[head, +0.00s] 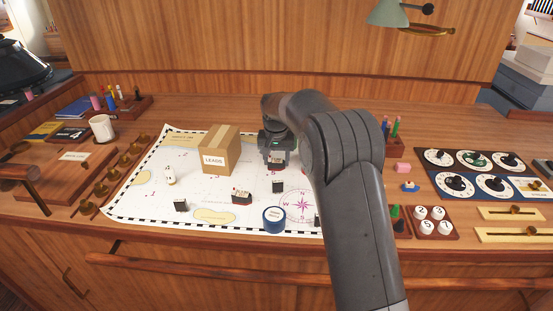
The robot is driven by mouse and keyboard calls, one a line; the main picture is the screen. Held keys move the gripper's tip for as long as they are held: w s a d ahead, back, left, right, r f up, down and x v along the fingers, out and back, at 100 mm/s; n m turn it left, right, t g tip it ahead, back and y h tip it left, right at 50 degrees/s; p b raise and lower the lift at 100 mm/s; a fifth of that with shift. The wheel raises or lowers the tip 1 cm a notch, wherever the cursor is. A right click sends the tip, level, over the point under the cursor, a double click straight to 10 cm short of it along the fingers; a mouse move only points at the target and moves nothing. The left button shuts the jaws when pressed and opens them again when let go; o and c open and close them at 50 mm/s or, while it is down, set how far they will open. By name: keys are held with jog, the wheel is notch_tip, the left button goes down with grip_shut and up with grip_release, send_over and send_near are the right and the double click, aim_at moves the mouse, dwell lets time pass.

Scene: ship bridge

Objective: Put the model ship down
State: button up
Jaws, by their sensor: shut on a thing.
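My gripper (277,157) is shut on a small model ship (276,160) over the chart's upper middle, just right of the cardboard box. Only a little of the ship shows between the fingers. I cannot tell whether it touches the chart (190,190). Another small model ship (241,197), with a dark hull and light blocks on top, sits on the lower middle of the chart.
The cardboard box (214,160) marked "LEADS" stands left of my gripper. Small black blocks (278,186) and a blue round tin (274,218) are on the chart. A white mug (101,128) stands at left; dial panels (470,185) are at right. The chart's left part has free room.

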jog(key=shift+f, duration=0.15)
jog(key=o, duration=1)
jog(key=shift+c, duration=0.2)
notch_tip(320, 180, up, 12)
jog(key=s, duration=0.2)
jog(key=s+d+r+t, duration=0.1)
jog(key=s+d+r, duration=0.4)
jog(key=s+d, duration=0.3)
jog(key=s+d+r+t, duration=0.1)
jog(key=s+d+r, duration=0.45)
jog(key=s, duration=0.55)
jog(key=s+d+f, duration=0.2)
jog(key=s+f, duration=0.1)
jog(key=s, duration=0.4)
jog(key=s+d+f+t, duration=0.1)
jog(key=s+d+f, duration=0.1)
jog(key=s, duration=0.6)
jog(key=s+d+f, duration=0.3)
jog(key=s, duration=0.4)
jog(key=shift+s+d+f+t, duration=0.25)
jog(key=shift+d+f+t, duration=0.05)
jog(key=shift+d+t, duration=0.1)
